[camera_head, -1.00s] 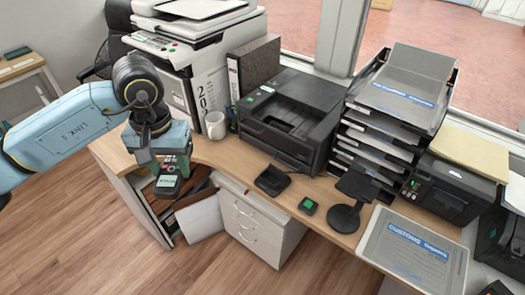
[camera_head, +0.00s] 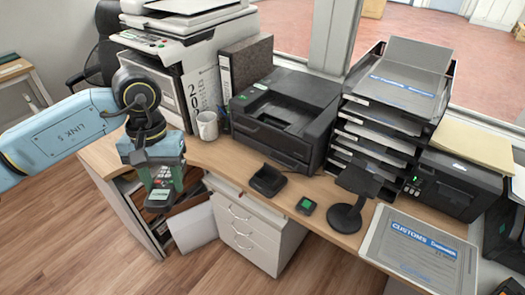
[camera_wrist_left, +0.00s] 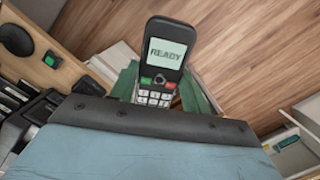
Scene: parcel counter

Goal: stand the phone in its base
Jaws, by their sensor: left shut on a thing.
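The phone (camera_head: 160,193) is a dark handset with a lit screen and a keypad. In the left wrist view the phone (camera_wrist_left: 166,55) shows its screen reading "READY". My left gripper (camera_head: 158,178) is shut on the phone, over the open drawer at the left end of the desk. The gripper's green fingers (camera_wrist_left: 124,82) sit on both sides of the handset. The base (camera_head: 268,180) is a small black cradle on the desk in front of the printer, right of my left gripper; it looks empty. My right gripper is not in view.
A white mug (camera_head: 208,125) stands between my left gripper and the black printer (camera_head: 285,115). The open drawer (camera_head: 165,225) holds papers.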

